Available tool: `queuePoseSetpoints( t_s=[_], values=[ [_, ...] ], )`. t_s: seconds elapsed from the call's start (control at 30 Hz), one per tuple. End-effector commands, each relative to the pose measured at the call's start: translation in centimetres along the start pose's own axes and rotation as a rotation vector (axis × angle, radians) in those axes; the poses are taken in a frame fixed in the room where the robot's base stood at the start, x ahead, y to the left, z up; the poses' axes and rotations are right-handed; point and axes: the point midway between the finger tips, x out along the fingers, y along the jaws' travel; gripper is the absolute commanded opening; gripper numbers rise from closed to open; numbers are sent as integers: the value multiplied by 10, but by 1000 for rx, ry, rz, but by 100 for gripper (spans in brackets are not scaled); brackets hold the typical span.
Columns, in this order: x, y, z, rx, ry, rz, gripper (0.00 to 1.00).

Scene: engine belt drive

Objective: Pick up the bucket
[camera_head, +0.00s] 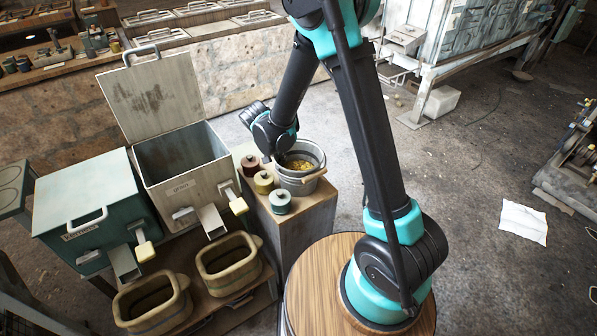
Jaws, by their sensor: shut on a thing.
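The grey metal bucket (296,184) stands upright at the back of a small stand, with yellowish grain-like contents inside. A light wooden grip (313,175) shows at its front right side. My gripper (281,157) reaches down to the bucket's back left rim and is shut on it. The fingertips are small and dark here, so the exact spot of contact is hard to see. I cannot tell whether the bucket's base is lifted off the stand.
Red, yellow and green lidded pots (264,182) stand close left of the bucket on the stand (318,212). An open grain bin (180,160) and a closed green bin (85,205) are further left, above two empty tubs (228,262). Paper (523,222) lies on the open floor at right.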

Motion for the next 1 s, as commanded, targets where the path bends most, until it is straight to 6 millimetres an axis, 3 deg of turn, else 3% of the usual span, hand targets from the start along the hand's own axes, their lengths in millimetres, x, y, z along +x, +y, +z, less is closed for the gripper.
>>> queuePoseSetpoints(
  t_s=[0.77,1.0],
  values=[
    [-1,0,-1,-1,1,0,0],
    [-16,2,-7,-1,1,1,0]
  ],
)
